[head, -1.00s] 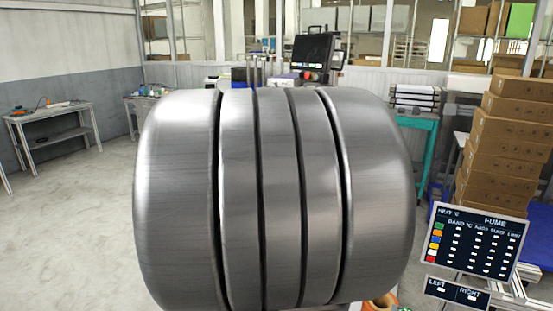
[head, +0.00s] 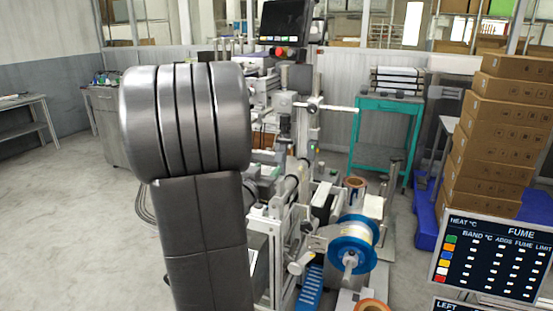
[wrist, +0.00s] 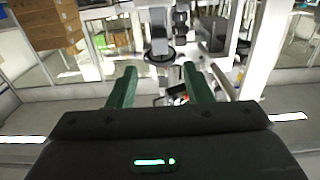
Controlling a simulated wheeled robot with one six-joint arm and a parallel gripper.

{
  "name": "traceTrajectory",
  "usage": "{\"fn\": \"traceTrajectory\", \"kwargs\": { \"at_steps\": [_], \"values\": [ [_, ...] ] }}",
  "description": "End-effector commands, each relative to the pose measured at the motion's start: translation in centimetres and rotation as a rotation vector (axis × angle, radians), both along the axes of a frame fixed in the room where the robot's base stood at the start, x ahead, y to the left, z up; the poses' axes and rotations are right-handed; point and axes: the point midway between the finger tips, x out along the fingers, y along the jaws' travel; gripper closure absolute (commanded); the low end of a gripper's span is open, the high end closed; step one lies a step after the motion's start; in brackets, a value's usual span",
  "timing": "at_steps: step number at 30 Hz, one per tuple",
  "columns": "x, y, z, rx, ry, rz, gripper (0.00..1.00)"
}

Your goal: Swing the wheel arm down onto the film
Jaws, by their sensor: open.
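The film machine (head: 300,215) stands right of centre in the head view. A blue-flanged reel (head: 353,243) with pale wound material is mounted low on its right side. A grey lever-like part with a round end (head: 301,262) sits left of the reel; I cannot tell whether it is the wheel arm, or whether it touches film. My grey arm hides the machine's left side. My gripper (wrist: 161,83) shows in the wrist view with two green fingers apart and nothing between them. It is not visible in the head view.
Stacked cardboard boxes (head: 498,140) stand at the right beside a teal cart (head: 390,118). A dark data screen (head: 495,258) is at the lower right. Copper-coloured rolls (head: 355,184) stand by the reel. Open floor (head: 70,220) lies at the left.

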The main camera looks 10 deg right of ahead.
Motion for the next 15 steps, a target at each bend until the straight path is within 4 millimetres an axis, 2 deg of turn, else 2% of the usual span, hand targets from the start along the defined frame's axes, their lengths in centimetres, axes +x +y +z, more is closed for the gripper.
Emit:
{"fn": "traceTrajectory", "kwargs": {
  "at_steps": [6,15],
  "values": [
    [4.0,-2.8,-0.1,-0.001,0.001,-0.002,0.55],
    [7.2,-4.9,0.0,-0.001,0.001,0.002,0.55]
  ]
}}
